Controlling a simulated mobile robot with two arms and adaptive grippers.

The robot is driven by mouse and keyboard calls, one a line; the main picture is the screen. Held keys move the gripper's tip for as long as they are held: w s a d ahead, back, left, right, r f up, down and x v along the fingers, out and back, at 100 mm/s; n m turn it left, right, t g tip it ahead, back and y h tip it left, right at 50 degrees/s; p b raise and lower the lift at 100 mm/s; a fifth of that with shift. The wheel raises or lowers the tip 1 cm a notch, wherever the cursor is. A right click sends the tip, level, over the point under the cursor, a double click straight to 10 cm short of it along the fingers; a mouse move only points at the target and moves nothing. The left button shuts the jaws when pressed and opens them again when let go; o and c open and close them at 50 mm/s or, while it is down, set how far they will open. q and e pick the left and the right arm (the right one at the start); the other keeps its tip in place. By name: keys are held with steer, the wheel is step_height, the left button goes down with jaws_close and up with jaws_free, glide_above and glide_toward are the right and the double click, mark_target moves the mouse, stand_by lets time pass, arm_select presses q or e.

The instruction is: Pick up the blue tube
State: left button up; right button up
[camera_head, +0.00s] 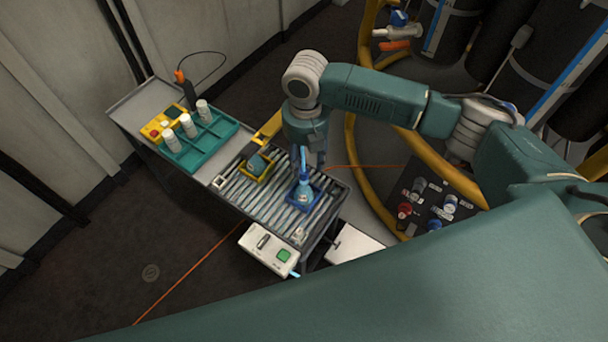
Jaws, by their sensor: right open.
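A blue tube-like thing (304,192) with a narrow upper part stands in a small blue square tray (292,205) on the ribbed roller surface of the cart. My right gripper (302,160) points down from above, right over it. The gripper is open, with its fingers close to the upper part of the blue thing. Whether they touch it is too small to tell. My left gripper is out of view.
A yellow tray (246,172) with a bluish item sits left on the rollers (265,205). A teal rack (222,130) holds several white cylinders, beside a yellow box (158,130). A white control box (268,250) with a green button is at the front. Yellow hoses (352,150) lie right.

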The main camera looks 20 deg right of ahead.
mark_target(304, 170)
steer(key=shift+w+a+f+p, duration=0.1)
steer(key=shift+f+p, duration=0.25)
steer(key=shift+f, duration=1.4)
steer(key=shift+a+f+p, duration=0.1)
steer(key=shift+f+p, duration=0.25)
steer(key=shift+f, duration=1.35)
steer(key=c, duration=1)
